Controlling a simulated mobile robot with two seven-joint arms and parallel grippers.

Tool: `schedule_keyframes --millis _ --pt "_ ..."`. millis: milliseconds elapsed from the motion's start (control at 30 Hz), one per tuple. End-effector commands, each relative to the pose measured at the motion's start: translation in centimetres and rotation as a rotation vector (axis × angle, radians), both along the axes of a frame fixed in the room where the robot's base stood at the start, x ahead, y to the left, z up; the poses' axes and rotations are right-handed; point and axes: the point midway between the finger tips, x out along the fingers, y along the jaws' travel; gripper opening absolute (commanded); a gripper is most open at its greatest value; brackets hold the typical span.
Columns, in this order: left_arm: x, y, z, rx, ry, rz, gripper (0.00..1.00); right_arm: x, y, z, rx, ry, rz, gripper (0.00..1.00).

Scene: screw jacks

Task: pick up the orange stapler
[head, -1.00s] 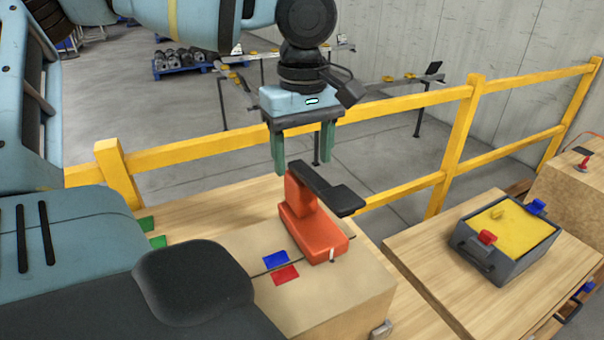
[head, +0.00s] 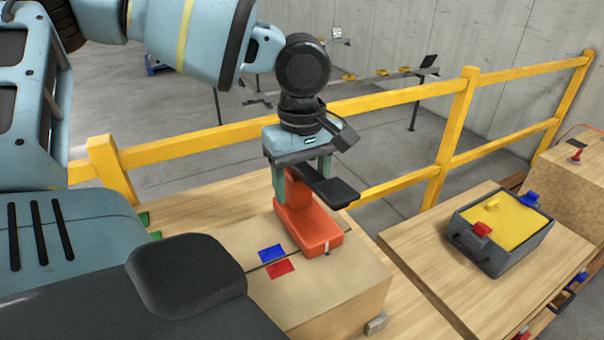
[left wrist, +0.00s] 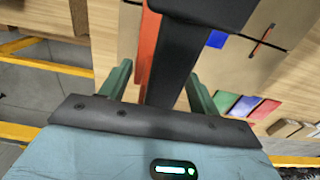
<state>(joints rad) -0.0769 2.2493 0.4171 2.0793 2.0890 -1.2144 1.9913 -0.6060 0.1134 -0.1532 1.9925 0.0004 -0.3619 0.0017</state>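The orange stapler (head: 308,224) has an orange base and a black top arm (head: 330,190). It stands on a cardboard box (head: 350,285). My left gripper (head: 302,180) points down over the stapler's rear end, its green fingers apart on either side of it. In the left wrist view the stapler's black arm (left wrist: 182,55) and orange side (left wrist: 148,45) run between the open fingers (left wrist: 158,92), with gaps on both sides. My right gripper does not show.
Blue (head: 271,253) and red (head: 279,269) patches lie on the box beside the stapler. A grey crate with yellow contents (head: 480,262) stands on a wooden table to the right. A yellow railing (head: 400,95) runs behind.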

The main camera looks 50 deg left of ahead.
Motion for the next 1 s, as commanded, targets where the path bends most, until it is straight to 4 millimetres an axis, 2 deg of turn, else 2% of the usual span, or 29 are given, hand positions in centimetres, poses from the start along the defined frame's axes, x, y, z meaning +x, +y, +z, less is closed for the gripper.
schedule_keyframes --millis 67,467,1000 --pt "0.0 0.0 0.02 0.0 0.0 0.0 0.53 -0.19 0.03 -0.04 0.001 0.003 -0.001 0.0" --pt "0.0 0.0 0.05 0.001 0.0 -0.001 0.0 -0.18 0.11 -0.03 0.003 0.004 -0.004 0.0" --pt "0.05 0.04 0.27 0.001 -0.004 -0.001 0.0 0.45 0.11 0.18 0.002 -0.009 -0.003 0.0"
